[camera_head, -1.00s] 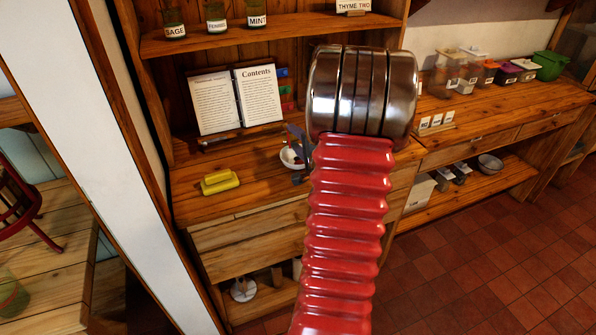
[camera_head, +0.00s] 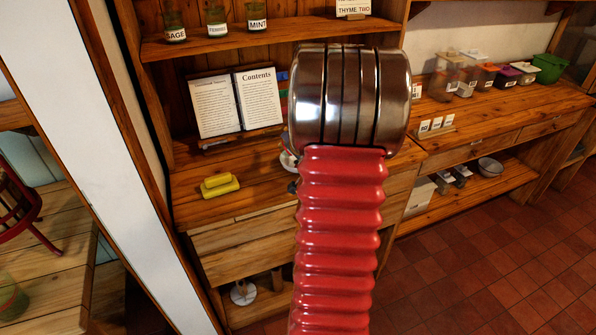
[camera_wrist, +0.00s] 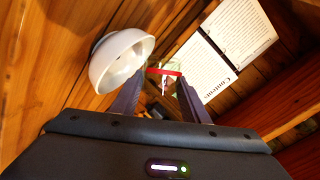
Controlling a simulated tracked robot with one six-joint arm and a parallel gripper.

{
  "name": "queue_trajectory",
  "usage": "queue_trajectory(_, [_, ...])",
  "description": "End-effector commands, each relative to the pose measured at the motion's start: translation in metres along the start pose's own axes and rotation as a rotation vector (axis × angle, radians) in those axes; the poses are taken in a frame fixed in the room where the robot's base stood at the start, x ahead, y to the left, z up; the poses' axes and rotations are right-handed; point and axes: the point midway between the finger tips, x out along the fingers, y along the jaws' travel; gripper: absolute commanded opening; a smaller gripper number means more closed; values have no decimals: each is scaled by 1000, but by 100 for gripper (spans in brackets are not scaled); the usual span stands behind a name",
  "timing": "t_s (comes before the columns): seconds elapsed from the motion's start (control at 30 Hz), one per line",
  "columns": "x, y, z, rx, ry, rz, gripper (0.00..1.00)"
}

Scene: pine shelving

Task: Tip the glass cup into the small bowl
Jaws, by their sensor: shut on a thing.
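In the wrist view, my gripper (camera_wrist: 160,88) has its two dark fingers on either side of a small see-through thing with a red band, which I take to be the glass cup (camera_wrist: 165,72). It is shut on it; the cup's tilt and contents are not clear. The small white bowl (camera_wrist: 118,62) is just left of the fingers in that view, appearing apart from the cup. In the head view, only a sliver of the bowl (camera_head: 287,160) shows beside my red arm, which hides the gripper and the cup.
An open book (camera_head: 236,102) stands at the back of the wooden counter (camera_head: 215,212). A yellow block-like thing (camera_head: 219,185) lies left of the bowl. Labelled jars (camera_head: 216,22) stand on the shelf above. The counter's front left is clear.

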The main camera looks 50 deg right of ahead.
Motion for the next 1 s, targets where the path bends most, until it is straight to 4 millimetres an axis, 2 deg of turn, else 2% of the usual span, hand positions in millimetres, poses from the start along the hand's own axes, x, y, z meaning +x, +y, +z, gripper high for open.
queue_trajectory(0.33, [2, 1, 4, -132, 17, 48, 19])
queue_trajectory(0.7, [0, -13, 4, -268, 36, 97, 19])
queue_trajectory(1.0, [3, -16, 13, -348, 48, 127, 19])
